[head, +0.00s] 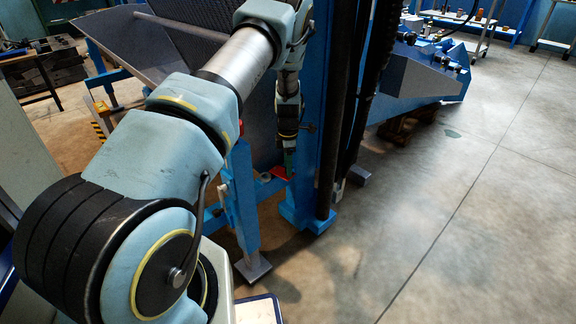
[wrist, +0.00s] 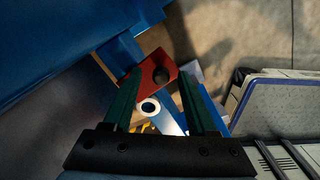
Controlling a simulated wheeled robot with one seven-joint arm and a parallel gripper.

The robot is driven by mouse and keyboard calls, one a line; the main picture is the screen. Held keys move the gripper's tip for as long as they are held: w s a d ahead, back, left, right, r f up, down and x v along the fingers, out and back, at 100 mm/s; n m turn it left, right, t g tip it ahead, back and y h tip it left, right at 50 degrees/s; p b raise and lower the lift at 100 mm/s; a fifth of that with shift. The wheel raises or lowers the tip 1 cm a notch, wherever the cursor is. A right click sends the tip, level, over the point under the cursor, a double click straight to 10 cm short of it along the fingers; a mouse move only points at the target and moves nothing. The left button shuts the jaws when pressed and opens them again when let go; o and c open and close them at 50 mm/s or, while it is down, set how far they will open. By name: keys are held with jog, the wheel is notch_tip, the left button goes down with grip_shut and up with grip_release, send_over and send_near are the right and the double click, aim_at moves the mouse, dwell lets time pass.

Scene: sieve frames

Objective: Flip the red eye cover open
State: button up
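In the head view the red cover (head: 279,172) is a small patch beside the blue post, partly hidden by my gripper. My gripper (wrist: 161,80) is open, its two green fingers apart with the red plate's lower part between or just beyond the tips. I cannot tell whether they touch it. A white ring with a dark centre (wrist: 149,107) shows between the fingers. In the head view my gripper (head: 289,158) points down.
A blue upright post (head: 318,120) stands close to the right of my gripper in the head view. A shorter blue leg (head: 243,205) stands to its left. A large blue surface (wrist: 60,45) fills the wrist view's upper left. Open concrete floor (head: 450,220) lies to the right.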

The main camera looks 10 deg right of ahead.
notch_tip(320, 180, up, 11)
jog(key=p, duration=0.1)
jog(key=shift+p, duration=0.3)
jog(key=shift+f, duration=0.1)
dwell(0.3)
